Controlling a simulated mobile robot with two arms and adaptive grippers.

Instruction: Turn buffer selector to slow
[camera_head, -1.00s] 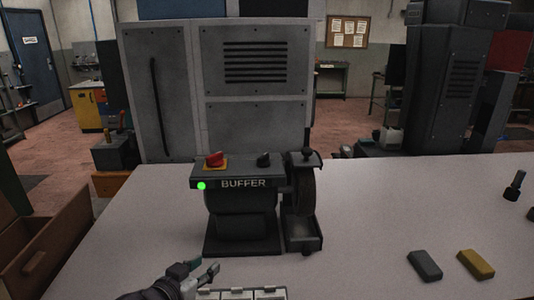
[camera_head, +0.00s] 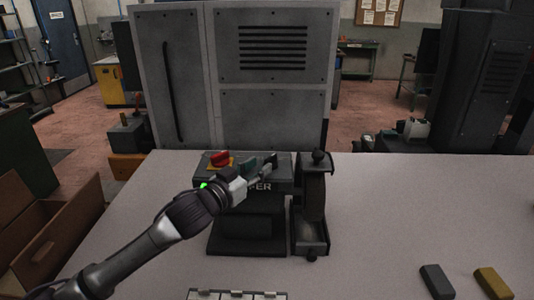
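The dark buffer (camera_head: 245,225) stands on the light bench, with its lettered front partly hidden by my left arm. On its top are a red knob (camera_head: 219,159) on a yellow plate and, to the right, the small black selector knob (camera_head: 272,159). My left gripper (camera_head: 261,167) reaches over the buffer's front edge, its fingertips at the selector knob. The fingers overlap the knob, so I cannot tell whether they grip it or which way its pointer faces. A green lamp (camera_head: 203,186) glows beside my wrist. My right gripper is not in view.
The buffing wheel (camera_head: 315,190) stands at the buffer's right, close to my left gripper. A white sectioned tray (camera_head: 238,295) lies at the front edge. A grey block (camera_head: 437,282) and a yellow block (camera_head: 493,283) lie at front right. The bench between is clear.

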